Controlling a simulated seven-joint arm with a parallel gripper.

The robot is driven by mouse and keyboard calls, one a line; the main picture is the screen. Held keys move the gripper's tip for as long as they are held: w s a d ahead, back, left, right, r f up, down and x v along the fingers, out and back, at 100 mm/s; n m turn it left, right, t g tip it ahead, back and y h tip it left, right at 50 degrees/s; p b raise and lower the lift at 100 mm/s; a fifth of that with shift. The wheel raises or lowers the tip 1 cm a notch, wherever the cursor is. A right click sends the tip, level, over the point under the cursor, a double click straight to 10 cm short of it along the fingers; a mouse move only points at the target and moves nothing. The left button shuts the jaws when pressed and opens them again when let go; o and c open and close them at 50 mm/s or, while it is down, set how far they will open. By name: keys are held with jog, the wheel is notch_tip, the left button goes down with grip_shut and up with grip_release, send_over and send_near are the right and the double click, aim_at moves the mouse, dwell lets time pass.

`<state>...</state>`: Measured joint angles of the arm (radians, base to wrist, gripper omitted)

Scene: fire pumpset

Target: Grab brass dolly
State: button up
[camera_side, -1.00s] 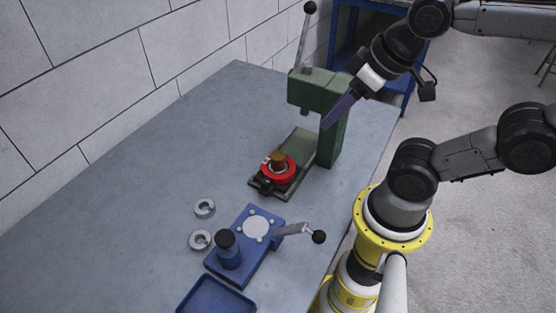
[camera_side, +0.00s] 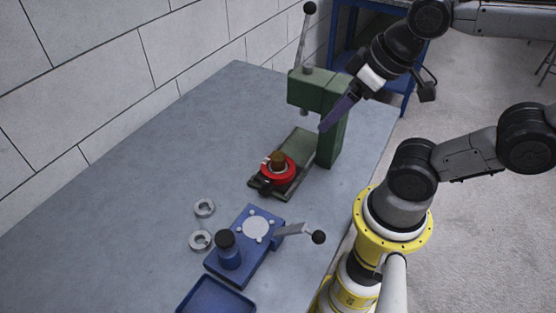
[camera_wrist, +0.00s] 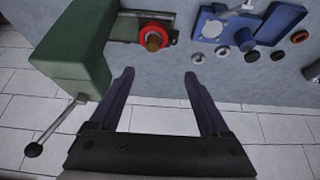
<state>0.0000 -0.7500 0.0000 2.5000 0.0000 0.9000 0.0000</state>
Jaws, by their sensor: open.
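The brass dolly (camera_side: 278,158) is a small brown-gold cylinder. It stands upright in a red ring (camera_side: 289,175) on the base of the green press. In the wrist view the dolly (camera_wrist: 153,42) and the red ring (camera_wrist: 153,27) show near the top, ahead of the fingers. My gripper (camera_side: 322,129) is raised beside the press column, above and to the right of the dolly in the side view. In the wrist view my gripper (camera_wrist: 160,75) has its two dark fingers wide apart with nothing between them. It is clear of the dolly.
The green press (camera_side: 331,90) with its lever (camera_side: 304,35) stands close to my gripper. A blue fixture (camera_side: 246,262) with a black-knobbed handle, a blue tray (camera_side: 214,299) and two grey rings (camera_side: 204,208) lie nearer the front. The table's left part is clear.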

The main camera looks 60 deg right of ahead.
jog(key=n+g+h, duration=0.4)
jog(key=n, duration=1.2)
send_over(278, 156)
jog(key=s+a, duration=0.1)
jog(key=a, duration=0.1)
notch_tip(278, 156, down, 3)
jog(key=f, duration=0.4)
jog(key=w+f+n+g, duration=0.1)
jog(key=f, duration=0.3)
jog(key=f+n, duration=0.1)
jog(key=f, duration=0.4)
jog(key=shift+w+a+g+h, duration=0.1)
jog(key=shift+w+g+h, duration=0.1)
jog(key=shift+g+h, duration=0.1)
jog(key=shift+x, duration=2.7)
jog(key=shift+s, duration=0.15)
